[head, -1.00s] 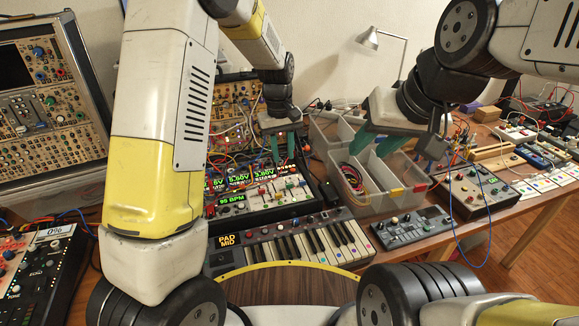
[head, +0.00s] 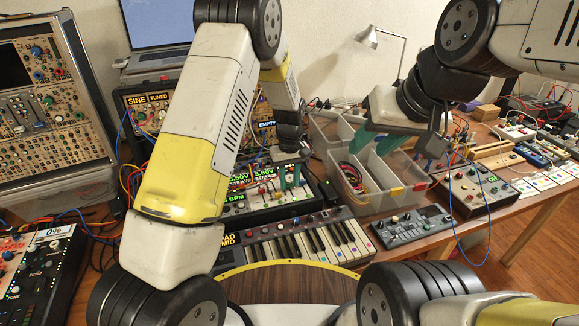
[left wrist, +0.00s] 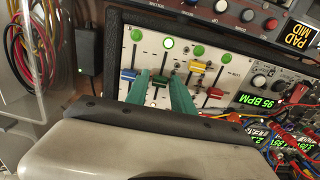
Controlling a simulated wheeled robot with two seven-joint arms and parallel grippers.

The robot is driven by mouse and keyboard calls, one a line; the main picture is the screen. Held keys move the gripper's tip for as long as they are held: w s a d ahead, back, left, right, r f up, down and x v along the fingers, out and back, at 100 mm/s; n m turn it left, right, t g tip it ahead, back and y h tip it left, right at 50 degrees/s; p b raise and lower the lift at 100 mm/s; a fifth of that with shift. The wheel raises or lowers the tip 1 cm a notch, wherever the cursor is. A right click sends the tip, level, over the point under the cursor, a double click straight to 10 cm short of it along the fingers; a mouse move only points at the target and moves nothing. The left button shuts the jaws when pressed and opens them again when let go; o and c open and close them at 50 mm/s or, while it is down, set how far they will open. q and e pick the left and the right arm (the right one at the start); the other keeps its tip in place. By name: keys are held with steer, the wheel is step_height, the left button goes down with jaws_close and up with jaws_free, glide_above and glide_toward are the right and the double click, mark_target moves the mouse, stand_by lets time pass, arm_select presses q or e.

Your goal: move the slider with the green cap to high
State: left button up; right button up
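The slider panel (left wrist: 240,73) is a pale box with several vertical sliders, each below a round green light. In the left wrist view the slider with the green cap (left wrist: 160,80) stands between a blue cap (left wrist: 128,74) and a yellow cap (left wrist: 197,67); a red cap (left wrist: 214,92) is farther right. The light (left wrist: 168,43) above the green cap glows brightest. My left gripper (head: 289,181) is over the panel, its teal fingers apart on either side of the green cap; contact cannot be told. My right gripper (head: 377,145) is open and empty above the divided bin.
A small keyboard (head: 262,248) lies in front of the panel. The clear divided bin (head: 370,205) with cables stands to its right. Loose patch cables (left wrist: 285,125) and lit displays lie close to my left gripper. A grey control box (head: 410,227) sits farther right.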

arm_select(q)
jaws_close()
steer(key=shift+w, duration=0.1)
stand_by(1.3)
